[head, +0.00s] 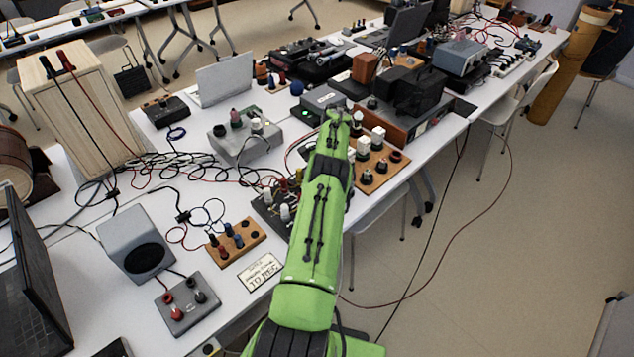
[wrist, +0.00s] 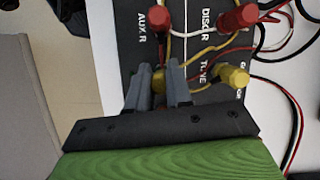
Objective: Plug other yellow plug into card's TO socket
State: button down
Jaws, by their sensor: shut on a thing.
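In the wrist view, my gripper (wrist: 160,70) is shut on a yellow plug (wrist: 159,82) at a black panel (wrist: 203,95). I cannot tell whether the plug is seated in the panel. The other yellow plug (wrist: 232,76) stands to the right, by a label that seems to read TUNE. Red plugs stand near AUX R (wrist: 150,20) and DISC R (wrist: 238,18).
Red, white, yellow and black wires cross close to the plugs. A wooden jack board (head: 247,245), a grey box with red and black plugs (head: 188,318) and a speaker (head: 136,243) stand left. A wooden board with knobs (head: 393,170) is close right of my arm.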

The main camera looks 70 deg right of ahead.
jog(key=shift+f+b, duration=0.3)
jog(key=shift+f, duration=0.25)
jog(key=c, duration=1)
grip_release()
jog(key=shift+o, duration=0.2)
jog(key=shift+r, duration=0.1)
jog(key=shift+r+p, duration=2.8)
jog(key=shift+r, duration=1.05)
jog(key=shift+f, duration=0.1)
